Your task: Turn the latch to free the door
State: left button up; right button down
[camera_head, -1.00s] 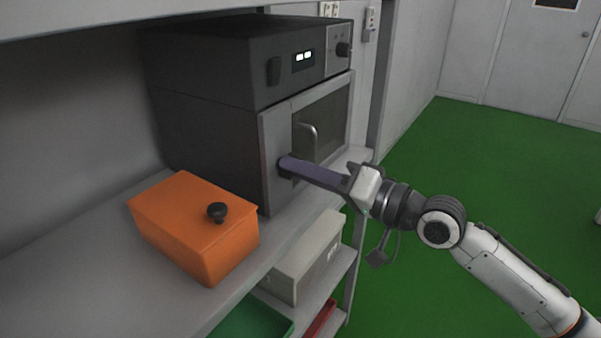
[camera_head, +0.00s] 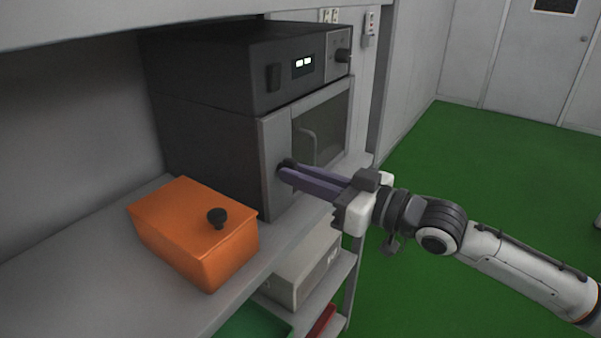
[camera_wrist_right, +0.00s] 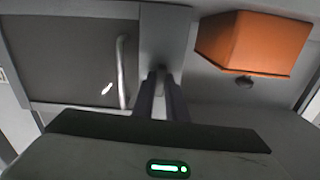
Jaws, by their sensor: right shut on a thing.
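A dark oven-like cabinet (camera_head: 205,125) stands on the shelf. Its door has a light grey frame, a dark window (camera_head: 330,115) and a curved handle (camera_head: 308,145), and it looks closed. The black latch (camera_head: 287,164) sits low on the front panel, left of the handle. My right gripper (camera_head: 288,174) has its purple fingers shut on the latch, which they partly hide. In the right wrist view the fingers (camera_wrist_right: 161,85) reach the panel beside the door handle (camera_wrist_right: 122,72). My left gripper is not in view.
An orange box (camera_head: 185,225) with a black knob stands on the shelf (camera_head: 80,270) left of the cabinet. Below are a grey box (camera_head: 305,268) and a green tray (camera_head: 255,322). The green floor at right is open.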

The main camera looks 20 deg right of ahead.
jog(key=shift+n, duration=0.5)
jog(key=c, duration=1.8)
grip_release()
jog(key=shift+o, duration=0.2)
jog(key=v, duration=1)
jog(key=shift+b, duration=0.35)
jog(key=shift+s+d, duration=0.1)
jog(key=shift+s, duration=0.05)
